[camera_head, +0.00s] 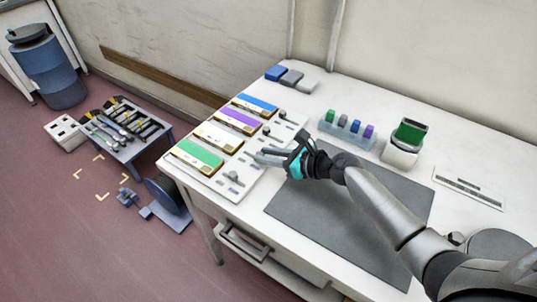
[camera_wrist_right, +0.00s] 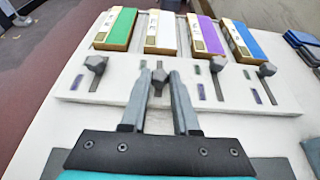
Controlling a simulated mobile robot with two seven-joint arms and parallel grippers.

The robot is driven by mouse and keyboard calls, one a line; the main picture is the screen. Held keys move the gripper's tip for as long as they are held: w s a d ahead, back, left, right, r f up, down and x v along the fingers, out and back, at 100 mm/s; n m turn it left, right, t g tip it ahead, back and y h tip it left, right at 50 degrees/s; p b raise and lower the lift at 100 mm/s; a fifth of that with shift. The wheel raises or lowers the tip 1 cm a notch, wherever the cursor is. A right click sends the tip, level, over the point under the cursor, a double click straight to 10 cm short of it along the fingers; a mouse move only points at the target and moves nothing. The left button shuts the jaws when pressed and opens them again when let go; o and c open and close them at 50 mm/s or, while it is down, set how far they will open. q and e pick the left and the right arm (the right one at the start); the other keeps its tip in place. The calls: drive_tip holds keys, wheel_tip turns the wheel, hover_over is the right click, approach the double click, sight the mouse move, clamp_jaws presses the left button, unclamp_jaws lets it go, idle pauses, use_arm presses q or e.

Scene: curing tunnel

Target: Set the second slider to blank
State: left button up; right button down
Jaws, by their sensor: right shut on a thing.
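The slider panel (camera_head: 247,172) lies on the white table, with green (camera_head: 200,154), white (camera_head: 217,137), purple (camera_head: 239,120) and blue (camera_head: 257,104) blocks in a row along its left side. In the right wrist view, the second slider's dark knob (camera_wrist_right: 159,77) is in line with the white block (camera_wrist_right: 160,32). My right gripper (camera_head: 261,157) is shut on this knob; its fingers also show in the wrist view (camera_wrist_right: 159,80). The knobs beside it (camera_wrist_right: 96,64) (camera_wrist_right: 217,65) stand free. Small marks line the slots, too small to read. My left gripper is not in view.
A grey mat (camera_head: 330,209) lies under my right arm. A rack of small coloured blocks (camera_head: 347,134), a green-topped box (camera_head: 408,135) and a printed card (camera_head: 468,188) are further right. Blue and grey blocks (camera_head: 290,78) sit at the back.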

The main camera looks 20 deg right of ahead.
drive_tip(key=shift+w+a+p, duration=0.3)
drive_tip(key=shift+w+a, duration=0.3)
drive_tip(key=shift+w, duration=0.1)
drive_tip(key=c, duration=0.7)
unclamp_jaws()
drive_tip(key=shift+o, duration=0.2)
drive_tip(key=shift+d, duration=0.1)
drive_tip(key=p+v, duration=0.2)
drive_tip(key=v, duration=1.3)
drive_tip(key=shift+r+p, duration=0.2)
drive_tip(key=shift+p, duration=0.2)
drive_tip(key=shift+s, duration=0.1)
